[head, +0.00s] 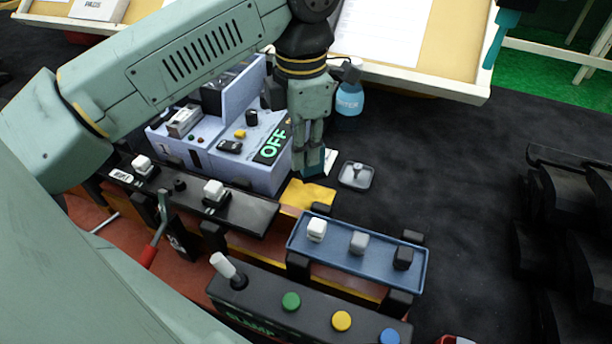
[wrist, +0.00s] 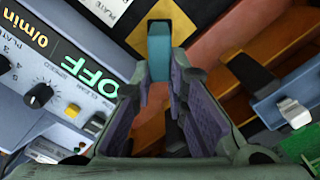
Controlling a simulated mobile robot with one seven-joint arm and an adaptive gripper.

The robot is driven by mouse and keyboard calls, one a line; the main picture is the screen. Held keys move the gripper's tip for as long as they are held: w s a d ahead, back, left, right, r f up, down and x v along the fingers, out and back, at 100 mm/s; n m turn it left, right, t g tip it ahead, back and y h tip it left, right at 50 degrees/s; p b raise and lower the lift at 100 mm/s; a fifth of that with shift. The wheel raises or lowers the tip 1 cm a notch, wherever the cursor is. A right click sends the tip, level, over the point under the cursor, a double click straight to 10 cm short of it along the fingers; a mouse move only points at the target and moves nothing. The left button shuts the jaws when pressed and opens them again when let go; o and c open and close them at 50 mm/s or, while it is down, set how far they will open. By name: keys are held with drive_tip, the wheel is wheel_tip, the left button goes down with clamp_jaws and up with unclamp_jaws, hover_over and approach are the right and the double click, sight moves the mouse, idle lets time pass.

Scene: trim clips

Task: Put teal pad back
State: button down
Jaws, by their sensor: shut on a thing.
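The teal pad (head: 314,162) is a small block between the fingertips of my gripper (head: 312,140) in the head view. My gripper points down and is shut on it. In the wrist view the teal pad (wrist: 159,48) stands out past the fingertips (wrist: 158,78), over a yellow-and-black patch. In the head view the pad is beside the lilac machine's OFF display and just above or behind a yellow plate (head: 308,194). I cannot tell whether the pad's lower end touches anything.
The lilac machine (head: 215,165) stands close left of my gripper. A small grey dish (head: 356,176) lies to the right. A blue tray (head: 300,247) with white, grey and black blocks is nearer. A black panel (head: 262,300) has a lever and coloured buttons.

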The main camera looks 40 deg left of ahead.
sight(303, 176)
drive_tip(key=shift+f+b, duration=1.3)
drive_tip(key=shift+f, duration=1.3)
drive_tip(key=shift+d, duration=0.1)
drive_tip(key=shift+f, duration=0.2)
drive_tip(key=c, duration=1.6)
unclamp_jaws()
drive_tip(key=shift+r, duration=0.2)
wheel_tip(303, 176, up, 12)
drive_tip(key=p, duration=0.4)
